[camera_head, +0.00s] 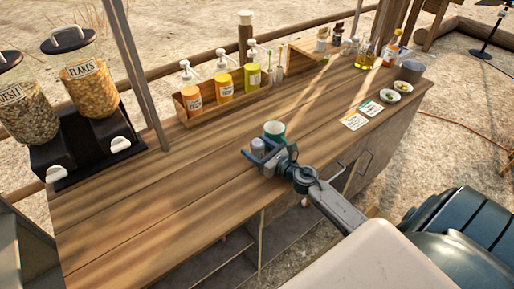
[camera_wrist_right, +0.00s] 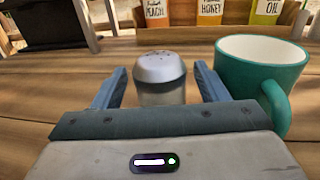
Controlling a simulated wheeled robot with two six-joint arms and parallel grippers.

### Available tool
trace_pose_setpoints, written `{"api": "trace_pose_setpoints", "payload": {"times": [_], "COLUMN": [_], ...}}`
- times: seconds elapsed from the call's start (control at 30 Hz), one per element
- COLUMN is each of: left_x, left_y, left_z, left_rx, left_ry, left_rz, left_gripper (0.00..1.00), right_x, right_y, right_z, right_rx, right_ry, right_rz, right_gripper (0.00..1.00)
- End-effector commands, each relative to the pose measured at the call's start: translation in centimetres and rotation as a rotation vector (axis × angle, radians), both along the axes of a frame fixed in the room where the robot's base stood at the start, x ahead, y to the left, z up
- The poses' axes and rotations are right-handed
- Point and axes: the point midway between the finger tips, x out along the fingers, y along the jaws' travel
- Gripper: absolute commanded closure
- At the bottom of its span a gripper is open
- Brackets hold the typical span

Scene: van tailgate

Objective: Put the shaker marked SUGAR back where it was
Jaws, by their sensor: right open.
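A small shaker with a pierced metal dome top stands on the wooden counter, seen in the head view (camera_head: 258,146) and close up in the wrist view (camera_wrist_right: 161,75). No label shows on the side facing me, so I cannot read SUGAR on it. My right gripper (camera_head: 264,155) is low over the counter. In the wrist view its two blue fingers (camera_wrist_right: 160,88) are apart, one on each side of the shaker, with gaps visible. The shaker's base is hidden by the gripper. My left gripper is not in view.
A green mug (camera_head: 274,130) stands right beside the shaker, close to the right finger. Pump bottles (camera_head: 224,83) stand in a wooden rack behind. Cereal dispensers (camera_head: 92,90) are at left. Cards (camera_head: 354,121) and small bowls (camera_head: 390,96) lie right. The left-middle counter (camera_head: 150,205) is clear.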

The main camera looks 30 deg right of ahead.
Motion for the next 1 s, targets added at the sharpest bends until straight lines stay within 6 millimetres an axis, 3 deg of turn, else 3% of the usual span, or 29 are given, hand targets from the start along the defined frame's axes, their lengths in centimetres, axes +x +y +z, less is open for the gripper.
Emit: {"api": "trace_pose_setpoints", "payload": {"times": [0.23,0.4,0.5,0.77,1.0], "left_x": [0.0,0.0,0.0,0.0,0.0], "left_y": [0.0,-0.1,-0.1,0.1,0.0], "left_z": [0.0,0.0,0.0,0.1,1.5], "left_rx": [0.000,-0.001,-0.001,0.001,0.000], "left_ry": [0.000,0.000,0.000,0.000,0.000], "left_rz": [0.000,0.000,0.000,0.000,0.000], "left_gripper": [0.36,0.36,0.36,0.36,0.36], "right_x": [0.1,0.1,0.1,0.1,0.1], "right_y": [0.0,0.0,0.0,0.0,0.0], "right_z": [-0.1,-0.1,0.0,0.1,2.0], "right_rx": [0.000,0.000,0.000,-0.001,-0.001], "right_ry": [0.001,0.001,0.000,0.000,-0.001], "right_rz": [0.000,0.000,0.000,0.000,0.001], "right_gripper": [0.35,0.68,0.82,0.82,0.82]}}
